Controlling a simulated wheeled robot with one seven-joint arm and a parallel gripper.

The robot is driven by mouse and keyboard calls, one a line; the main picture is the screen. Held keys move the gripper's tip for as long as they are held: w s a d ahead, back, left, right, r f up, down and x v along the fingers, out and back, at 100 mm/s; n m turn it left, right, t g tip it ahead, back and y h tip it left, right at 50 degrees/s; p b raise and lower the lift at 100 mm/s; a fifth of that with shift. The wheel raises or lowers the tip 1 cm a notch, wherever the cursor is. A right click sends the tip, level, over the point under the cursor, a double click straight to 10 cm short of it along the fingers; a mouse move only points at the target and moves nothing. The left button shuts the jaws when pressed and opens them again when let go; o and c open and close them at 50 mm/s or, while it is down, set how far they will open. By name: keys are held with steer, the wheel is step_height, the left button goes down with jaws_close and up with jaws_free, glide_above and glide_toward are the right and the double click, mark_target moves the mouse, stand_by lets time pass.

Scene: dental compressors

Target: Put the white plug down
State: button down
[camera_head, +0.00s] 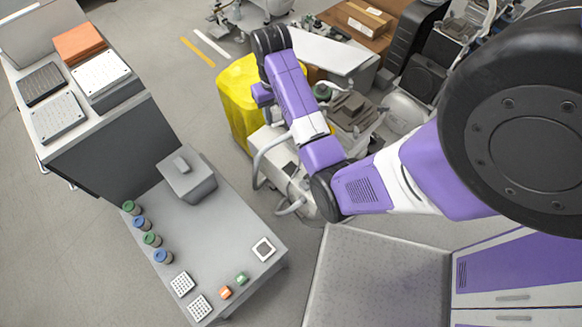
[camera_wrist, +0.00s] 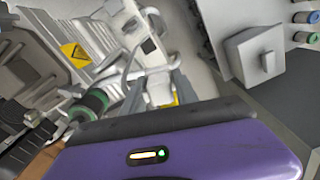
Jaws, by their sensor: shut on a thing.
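My gripper (camera_wrist: 157,82) shows in the wrist view, its two pale fingers reaching up past the purple housing. It is shut on a small white piece (camera_wrist: 159,90), which appears to be the white plug, partly hidden by the housing and blurred against the machinery behind. In the head view my arm reaches up and left over the compressor machinery, beside the yellow bin (camera_head: 238,95). The fingers and the plug cannot be made out there.
A low grey table (camera_head: 220,225) holds a grey lidded box (camera_head: 187,178), several capped jars (camera_head: 152,240), white perforated blocks (camera_head: 182,284), a dark-centred white square (camera_head: 263,249), and small orange (camera_head: 225,292) and green (camera_head: 242,279) pieces. Its middle is bare. A cabinet with trays (camera_head: 58,119) stands behind.

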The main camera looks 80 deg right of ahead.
steer(key=s+d+m, duration=0.1)
steer(key=s+d, duration=0.2)
steer(key=b, duration=1.1)
glide_above(291, 169)
step_height(291, 169, down, 12)
steer(key=f, duration=0.1)
step_height(291, 169, down, 20)
steer(key=b, duration=0.4)
steer(key=shift+f+b, duration=0.1)
steer(key=shift+b, duration=0.2)
steer(key=shift+f, duration=0.2)
steer(key=shift+f+b, duration=0.3)
steer(key=shift+f, duration=0.15)
steer(key=c, duration=0.9)
jaws_free()
steer(key=shift+c, duration=0.2)
